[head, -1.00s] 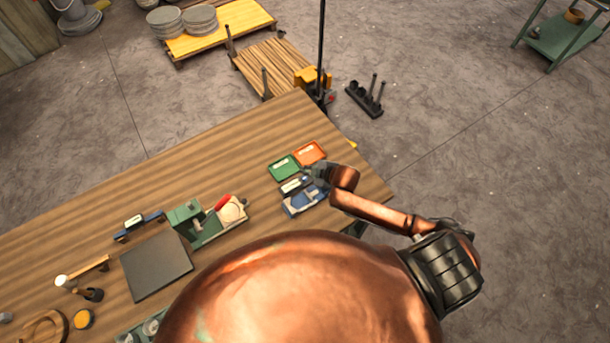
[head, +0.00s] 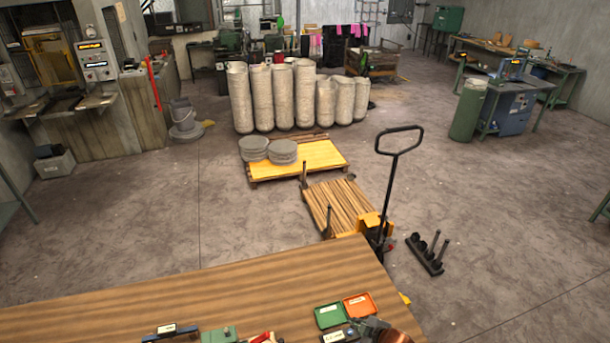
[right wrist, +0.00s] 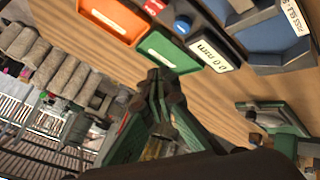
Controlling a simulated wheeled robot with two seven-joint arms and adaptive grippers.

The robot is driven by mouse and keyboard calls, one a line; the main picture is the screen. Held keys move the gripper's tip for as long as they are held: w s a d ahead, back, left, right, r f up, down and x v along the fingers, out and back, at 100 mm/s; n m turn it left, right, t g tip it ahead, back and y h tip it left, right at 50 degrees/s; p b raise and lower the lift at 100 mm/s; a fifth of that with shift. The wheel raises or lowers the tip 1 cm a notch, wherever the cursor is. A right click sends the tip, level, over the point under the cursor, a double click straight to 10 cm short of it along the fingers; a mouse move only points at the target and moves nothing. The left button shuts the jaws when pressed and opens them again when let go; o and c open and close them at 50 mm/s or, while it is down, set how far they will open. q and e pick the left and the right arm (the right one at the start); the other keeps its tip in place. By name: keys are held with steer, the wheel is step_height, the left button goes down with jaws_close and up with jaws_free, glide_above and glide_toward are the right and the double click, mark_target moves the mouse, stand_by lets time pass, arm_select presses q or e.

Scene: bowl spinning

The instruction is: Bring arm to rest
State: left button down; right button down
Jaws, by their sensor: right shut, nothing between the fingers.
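My right gripper (head: 368,327) shows at the bottom edge of the head view, by the front right part of the wooden bench (head: 190,292). In the right wrist view its green fingers (right wrist: 160,76) come together at the tips, with nothing between them. The tips appear close to a green tray (right wrist: 168,50) and a dark gauge with a white label (right wrist: 212,53); whether they touch anything I cannot tell. Most of my right arm is cut off below the head view. My left gripper is in neither current view.
An orange tray (head: 360,305) lies beside the green tray on the bench. Part of a blue holder (right wrist: 262,38) is near the gauge. Beyond the bench stand a pallet jack (head: 385,205), a yellow pallet (head: 310,160) and a black stand (head: 427,253). Bare floor lies to the right.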

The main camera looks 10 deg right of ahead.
steer(key=s+d+r+m+g+h, duration=0.1)
steer(key=s+d+r+m+g, duration=0.2)
steer(key=s, duration=0.7)
steer(key=s+d+r+m+h, duration=0.1)
steer(key=s+d+m+h, duration=0.1)
steer(key=s+m, duration=0.6)
steer(key=s+d+r+m+g+h, duration=0.1)
steer(key=s+d+r+m+g, duration=0.15)
steer(key=s, duration=0.95)
step_height(320, 180, down, 41)
steer(key=s+n+b, duration=0.1)
steer(key=b, duration=1)
steer(key=s+f+g+b, duration=0.1)
steer(key=s+f+b, duration=0.4)
steer(key=s+f, duration=0.5)
steer(key=s+f+g+b, duration=0.1)
steer(key=s+f+b, duration=0.4)
steer(key=s+f, duration=0.5)
step_height(320, 180, down, 9)
steer(key=shift+a+r+n+y, duration=0.15)
steer(key=shift+a+n+y, duration=0.15)
steer(key=shift+n, duration=0.15)
steer(key=shift+s, duration=0.1)
